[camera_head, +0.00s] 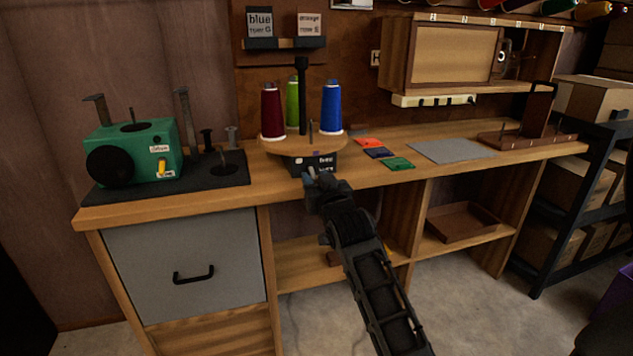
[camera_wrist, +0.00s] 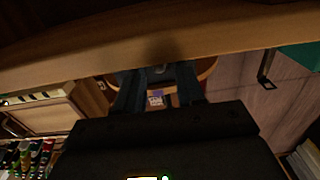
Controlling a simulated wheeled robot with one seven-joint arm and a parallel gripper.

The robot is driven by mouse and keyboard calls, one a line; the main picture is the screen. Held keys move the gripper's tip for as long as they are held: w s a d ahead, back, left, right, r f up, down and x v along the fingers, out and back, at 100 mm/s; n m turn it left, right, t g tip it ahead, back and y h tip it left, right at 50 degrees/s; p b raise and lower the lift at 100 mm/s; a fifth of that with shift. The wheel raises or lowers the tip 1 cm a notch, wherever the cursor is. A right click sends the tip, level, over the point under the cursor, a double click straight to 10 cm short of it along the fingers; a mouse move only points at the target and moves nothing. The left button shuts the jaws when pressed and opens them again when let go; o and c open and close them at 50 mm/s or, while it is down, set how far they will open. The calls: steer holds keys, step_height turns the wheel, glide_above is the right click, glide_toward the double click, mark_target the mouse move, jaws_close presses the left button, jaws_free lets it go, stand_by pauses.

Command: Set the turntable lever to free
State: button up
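The turntable (camera_head: 273,147) is a round wooden disc on a black base (camera_head: 328,161), near the front edge of the bench. It carries a dark red, a green and a blue thread cone around a black centre post. White labels show on the front of the base; the right-hand lettering is too small to read surely. My gripper (camera_head: 311,177) is just in front of the base, at its lower left. In the wrist view, my gripper (camera_wrist: 160,88) has its two fingers apart, with part of the turntable (camera_wrist: 207,70) behind them. I cannot make out the lever, or whether the fingers touch it.
A green machine (camera_head: 133,150) stands on a dark mat at the left of the bench. Red, blue and green patches (camera_head: 398,163) and a grey mat (camera_head: 451,150) lie to the right. The wooden bench edge (camera_head: 200,203) runs close by my gripper. A dark shelf rack stands far right.

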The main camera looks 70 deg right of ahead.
mark_target(311, 169)
steer(key=shift+c, duration=0.4)
jaws_close()
